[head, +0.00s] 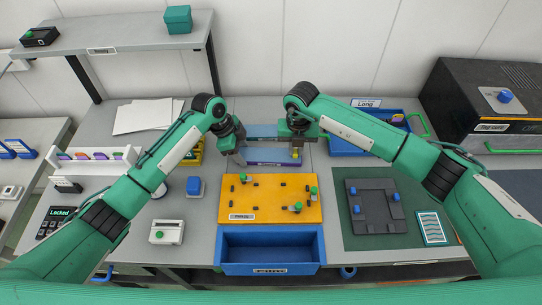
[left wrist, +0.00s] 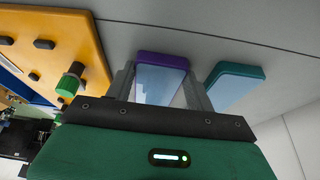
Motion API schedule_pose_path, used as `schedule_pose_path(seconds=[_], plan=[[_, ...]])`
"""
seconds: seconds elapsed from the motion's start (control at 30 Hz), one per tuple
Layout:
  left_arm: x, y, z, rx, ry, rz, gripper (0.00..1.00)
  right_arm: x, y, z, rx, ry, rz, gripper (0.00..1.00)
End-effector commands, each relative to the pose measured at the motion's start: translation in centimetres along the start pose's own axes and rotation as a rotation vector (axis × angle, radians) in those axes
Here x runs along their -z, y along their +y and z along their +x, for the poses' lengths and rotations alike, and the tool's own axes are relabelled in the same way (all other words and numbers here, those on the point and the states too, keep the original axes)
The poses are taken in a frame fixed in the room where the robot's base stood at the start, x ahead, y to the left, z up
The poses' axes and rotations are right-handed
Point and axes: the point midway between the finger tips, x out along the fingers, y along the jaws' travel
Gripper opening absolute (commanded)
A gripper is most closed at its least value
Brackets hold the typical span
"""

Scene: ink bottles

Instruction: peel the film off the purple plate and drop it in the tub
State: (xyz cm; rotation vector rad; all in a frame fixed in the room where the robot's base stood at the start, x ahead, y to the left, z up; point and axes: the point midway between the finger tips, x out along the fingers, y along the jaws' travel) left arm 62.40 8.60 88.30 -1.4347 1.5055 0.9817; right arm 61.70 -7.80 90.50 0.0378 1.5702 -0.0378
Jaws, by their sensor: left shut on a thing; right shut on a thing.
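The purple plate (head: 268,163) lies behind the yellow-orange board, its front edge purple. It also shows in the left wrist view (left wrist: 162,60) with a purple rim and a pale blue, film-like face (left wrist: 158,84). My left gripper (head: 240,157) is shut on its left part; in the left wrist view a finger stands along each side of it. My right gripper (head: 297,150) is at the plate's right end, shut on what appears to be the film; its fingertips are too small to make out. A blue tub (head: 225,254) stands in front of the board.
A teal-rimmed plate (left wrist: 237,70) lies just behind the purple one. The orange board (head: 265,200) carries green knobs and dark pegs. A blue bin (head: 345,149) is at the back right. A green mat (head: 365,238) with a dark frame (head: 378,222) is at the right.

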Motion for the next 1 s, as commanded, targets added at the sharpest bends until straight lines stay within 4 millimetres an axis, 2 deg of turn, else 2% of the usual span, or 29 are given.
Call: schedule_pose_path(seconds=[0.03,0.07,0.17,0.2,0.57,1.0], plan=[[0.0,0.0,0.0,0.001,0.000,0.000,0.31,0.0,0.0,-0.1,0.000,0.000,0.000,0.00],[0.0,0.0,0.0,0.001,0.000,0.000,0.56,0.0,0.0,-0.1,0.000,0.000,0.000,0.00],[0.0,0.0,0.0,0.001,0.000,0.000,0.76,0.0,0.0,-0.1,0.000,0.000,0.000,0.00],[0.0,0.0,0.0,0.001,0.000,0.000,0.80,0.0,0.0,-0.1,0.000,0.000,0.000,0.00],[-0.2,0.0,-0.1,0.000,-0.001,-0.001,0.80,0.0,0.0,-0.2,0.000,0.000,0.000,0.00],[-2.3,0.0,-1.5,0.000,-0.001,-0.001,0.80,0.0,0.0,-1.2,0.000,0.000,0.000,0.00]])
